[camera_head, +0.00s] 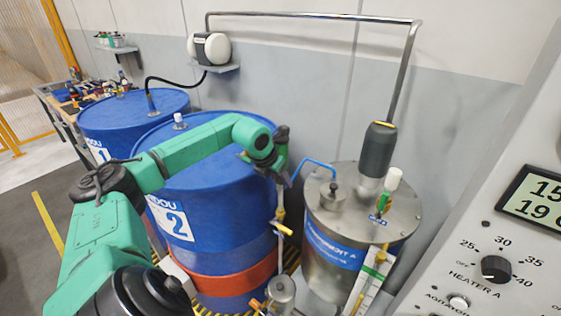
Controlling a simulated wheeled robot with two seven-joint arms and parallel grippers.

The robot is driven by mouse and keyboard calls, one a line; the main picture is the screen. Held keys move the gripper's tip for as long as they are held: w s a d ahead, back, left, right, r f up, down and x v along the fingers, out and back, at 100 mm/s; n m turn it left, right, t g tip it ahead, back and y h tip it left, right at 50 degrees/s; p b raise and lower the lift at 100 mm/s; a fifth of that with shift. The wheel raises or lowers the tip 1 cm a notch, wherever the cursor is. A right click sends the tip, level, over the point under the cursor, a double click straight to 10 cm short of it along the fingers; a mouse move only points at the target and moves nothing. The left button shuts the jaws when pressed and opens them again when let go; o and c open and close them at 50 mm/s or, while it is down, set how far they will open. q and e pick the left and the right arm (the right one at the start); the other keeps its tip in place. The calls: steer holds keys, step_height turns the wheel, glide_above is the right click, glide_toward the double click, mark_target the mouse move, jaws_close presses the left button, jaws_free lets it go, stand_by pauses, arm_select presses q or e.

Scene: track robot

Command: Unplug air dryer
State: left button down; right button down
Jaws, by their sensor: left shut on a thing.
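My left gripper (283,168) is at the right side of the blue drum marked 2 (215,200), between it and the steel tank (325,225). It is shut at the left end of a thin blue hose (315,162), which arcs over to a fitting on the tank lid. The fingers hide the exact grip. A white and black unit (210,48) sits on a wall shelf, with a black hose (165,80) running to the blue drum marked 1 (115,112). I cannot tell for certain which thing is the air dryer. My right gripper is not in view.
A grey cylinder (376,150) stands on the tank lid under a bent metal pipe (310,15). A yellow-handled valve (283,229) is below my left gripper. A control panel (490,230) fills the right side. A cluttered bench (65,118) stands at the back left.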

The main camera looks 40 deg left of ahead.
arm_select(q)
steer(key=shift+w+a+r, duration=0.1)
steer(key=shift+w+r, duration=0.05)
steer(key=shift+r, duration=0.3)
steer(key=shift+r+p, duration=1.05)
steer(key=shift+r, duration=0.05)
steer(key=shift+r+p, duration=0.6)
steer(key=shift+r, duration=0.25)
